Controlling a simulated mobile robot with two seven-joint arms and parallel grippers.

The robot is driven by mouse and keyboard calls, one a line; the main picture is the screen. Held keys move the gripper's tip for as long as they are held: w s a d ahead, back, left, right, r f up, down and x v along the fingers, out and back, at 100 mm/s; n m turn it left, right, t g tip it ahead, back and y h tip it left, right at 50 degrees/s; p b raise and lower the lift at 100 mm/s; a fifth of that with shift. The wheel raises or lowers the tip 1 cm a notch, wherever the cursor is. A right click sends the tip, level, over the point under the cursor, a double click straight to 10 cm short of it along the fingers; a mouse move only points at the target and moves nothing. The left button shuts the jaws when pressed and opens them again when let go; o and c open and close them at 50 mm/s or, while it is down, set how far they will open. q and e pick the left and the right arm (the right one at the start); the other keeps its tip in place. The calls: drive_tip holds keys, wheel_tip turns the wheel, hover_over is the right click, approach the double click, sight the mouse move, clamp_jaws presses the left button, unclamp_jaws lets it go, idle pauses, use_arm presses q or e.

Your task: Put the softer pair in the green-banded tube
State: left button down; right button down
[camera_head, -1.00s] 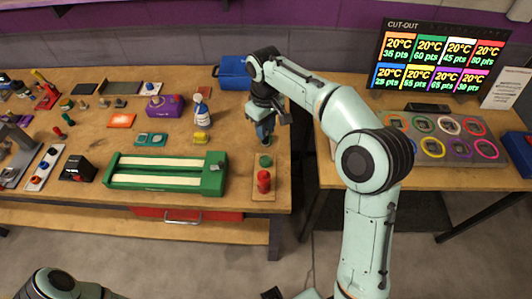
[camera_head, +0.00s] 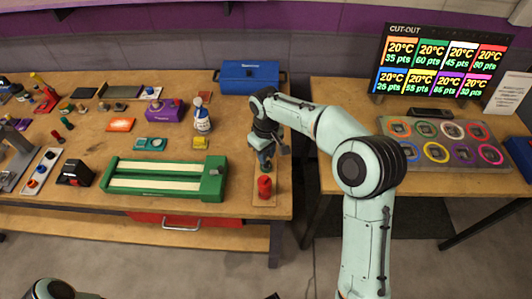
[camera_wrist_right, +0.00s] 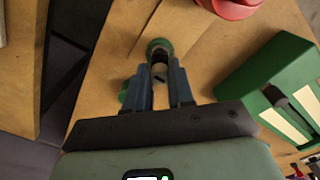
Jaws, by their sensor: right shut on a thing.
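My right gripper (camera_head: 265,163) is over the small wooden board (camera_head: 263,203) at the table's right front, just behind a red cylinder (camera_head: 264,188). In the right wrist view its fingers (camera_wrist_right: 160,78) are shut on a small dark and grey piece (camera_wrist_right: 159,70), partly hidden between them. A round green-rimmed tube end (camera_wrist_right: 158,46) shows right at the fingertips; I cannot tell whether the piece is inside it. Another green part (camera_wrist_right: 123,95) shows beside one finger. The red cylinder also shows in the wrist view (camera_wrist_right: 230,6). My left gripper is out of view.
A green two-lane track block (camera_head: 165,188) lies left of the board. A spray bottle (camera_head: 201,118), yellow block (camera_head: 200,143), teal pieces (camera_head: 150,143) and a blue toolbox (camera_head: 250,76) stand behind. A second table holds a tray of coloured rings (camera_head: 480,158).

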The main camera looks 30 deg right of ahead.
drive_tip(key=shift+f, duration=0.2)
drive_tip(key=c, duration=1)
unclamp_jaws()
drive_tip(key=shift+r, duration=0.15)
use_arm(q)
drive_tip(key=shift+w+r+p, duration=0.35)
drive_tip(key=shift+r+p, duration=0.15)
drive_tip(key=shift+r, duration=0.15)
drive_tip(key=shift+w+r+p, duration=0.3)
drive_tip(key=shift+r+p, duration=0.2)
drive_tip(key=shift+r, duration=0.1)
use_arm(e)
wheel_tip(320, 180, up, 12)
drive_tip(key=shift+r, duration=0.1)
